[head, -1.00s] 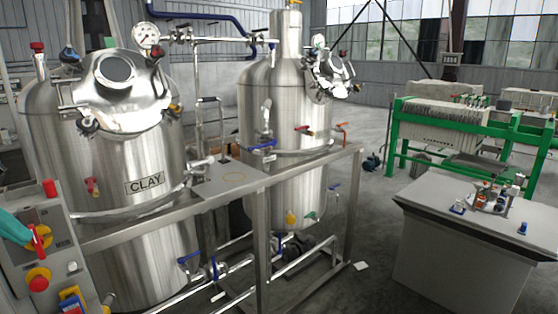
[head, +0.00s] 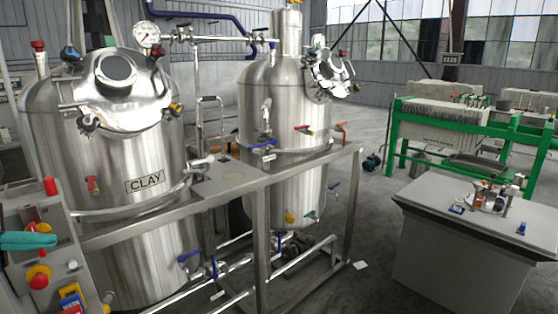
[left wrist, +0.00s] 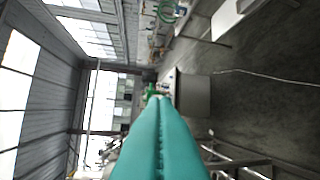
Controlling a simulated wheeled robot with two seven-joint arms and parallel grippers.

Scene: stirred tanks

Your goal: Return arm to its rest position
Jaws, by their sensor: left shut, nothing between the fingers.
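My left gripper (head: 50,240) shows as teal fingers at the left edge of the head view, in front of the grey control box (head: 62,262). My right gripper is not in view.
A steel tank marked CLAY (head: 115,150) stands beside the box, with a second tank (head: 285,130) behind a steel frame (head: 262,245). A grey cabinet (head: 455,255) and a green filter press (head: 400,150) are at right. Open floor lies between frame and cabinet.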

